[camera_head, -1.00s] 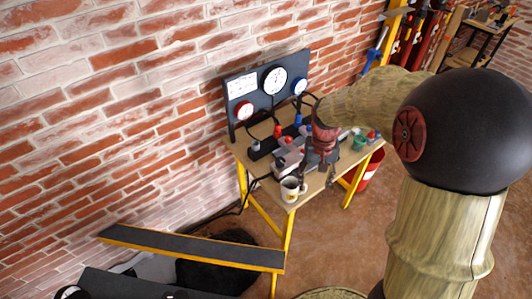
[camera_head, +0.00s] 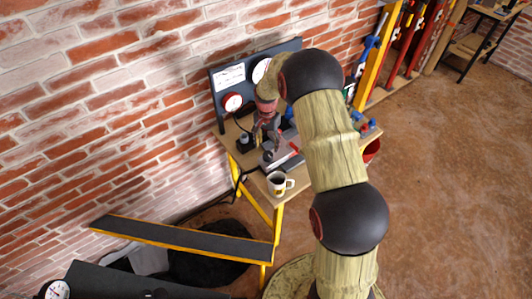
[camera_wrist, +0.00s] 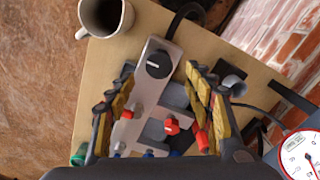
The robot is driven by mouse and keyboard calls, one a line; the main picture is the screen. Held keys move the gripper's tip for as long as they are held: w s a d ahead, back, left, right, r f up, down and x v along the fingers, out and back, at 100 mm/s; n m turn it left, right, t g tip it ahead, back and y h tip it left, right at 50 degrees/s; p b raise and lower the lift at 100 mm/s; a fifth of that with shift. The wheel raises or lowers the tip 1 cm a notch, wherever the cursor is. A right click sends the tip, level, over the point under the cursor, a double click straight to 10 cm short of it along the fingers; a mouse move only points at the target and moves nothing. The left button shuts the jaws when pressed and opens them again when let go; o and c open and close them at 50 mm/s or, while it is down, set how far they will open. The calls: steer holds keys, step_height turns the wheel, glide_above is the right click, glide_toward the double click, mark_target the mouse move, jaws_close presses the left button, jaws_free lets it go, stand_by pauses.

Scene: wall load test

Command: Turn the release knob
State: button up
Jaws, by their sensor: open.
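A round black knob (camera_wrist: 158,64) with a white line sits near one end of a grey metal block (camera_wrist: 153,90) on the workbench; it looks like the release knob. Smaller red knobs (camera_wrist: 171,126) and blue fittings stand farther along the block. The gap between fingertips and knob is hard to judge. In the head view my gripper (camera_head: 267,138) hangs over the block (camera_head: 284,154), and the black knob cannot be made out clearly.
A mug (camera_head: 278,183) stands at the bench's front corner, also near the knob in the wrist view (camera_wrist: 104,16). A dark gauge panel (camera_head: 235,84) rises behind the bench (camera_head: 252,165) before the brick wall. A black socket-like part (camera_wrist: 232,83) lies beside the right finger.

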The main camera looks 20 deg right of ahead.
mark_target(268, 155)
steer(key=shift+s+f, duration=0.1)
steer(key=shift+f, duration=3)
steer(key=shift+c, duration=1.1)
steer(key=c, duration=0.9)
